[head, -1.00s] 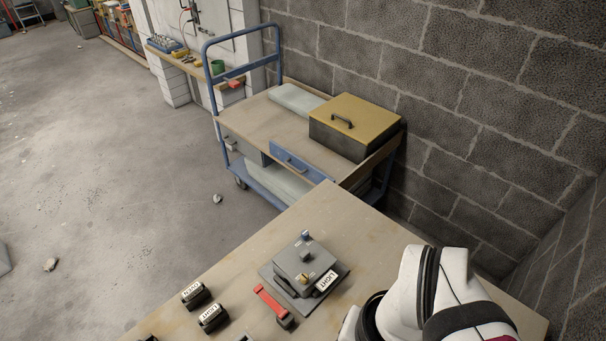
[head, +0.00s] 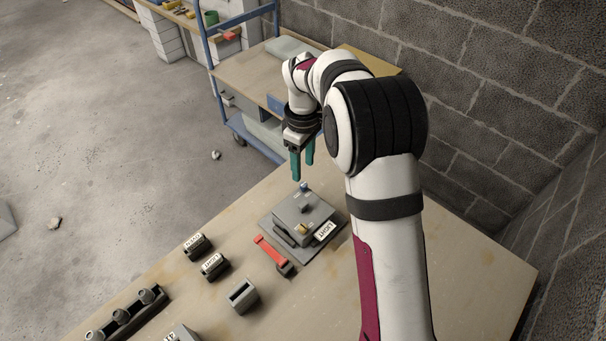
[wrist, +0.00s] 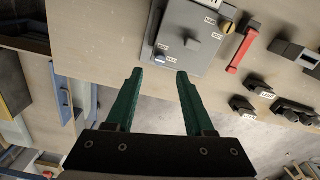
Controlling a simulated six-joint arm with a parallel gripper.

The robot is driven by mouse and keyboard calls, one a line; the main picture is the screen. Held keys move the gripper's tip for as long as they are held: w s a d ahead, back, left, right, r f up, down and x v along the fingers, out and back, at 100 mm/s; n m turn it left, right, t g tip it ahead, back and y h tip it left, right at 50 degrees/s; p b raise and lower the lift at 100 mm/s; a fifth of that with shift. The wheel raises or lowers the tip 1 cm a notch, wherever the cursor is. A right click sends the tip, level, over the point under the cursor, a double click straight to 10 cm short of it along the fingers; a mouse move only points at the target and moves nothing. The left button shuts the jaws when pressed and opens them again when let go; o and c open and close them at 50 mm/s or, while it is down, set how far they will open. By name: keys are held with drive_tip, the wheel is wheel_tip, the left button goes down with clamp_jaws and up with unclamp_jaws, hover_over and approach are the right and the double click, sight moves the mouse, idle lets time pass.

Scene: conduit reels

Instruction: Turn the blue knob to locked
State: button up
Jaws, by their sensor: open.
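The small blue knob (head: 304,187) stands at the far corner of a grey control box (head: 305,212) on the bench. In the wrist view the blue knob (wrist: 161,59) lies just beyond my fingertips, beside a small white label too small to read. A grey knob (wrist: 193,46) and a brass knob (wrist: 228,27) sit on the same box. My gripper (head: 302,172) points down with green fingers open and empty. Its fingertips (wrist: 159,73) are above the blue knob, apart from it. Which way the knob points is unclear.
A red-handled lever (head: 270,252) is beside the box. Blocks with white labels (head: 213,266), a grey open-topped holder (head: 243,295) and a dark rail with several round pieces (head: 122,317) stand to the left. A blue-framed trolley (head: 235,75) stands behind the bench (head: 455,285).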

sight(303, 184)
wheel_tip(303, 184, down, 6)
drive_tip(key=shift+f, duration=0.2)
drive_tip(key=shift+c, duration=0.2)
clamp_jaws()
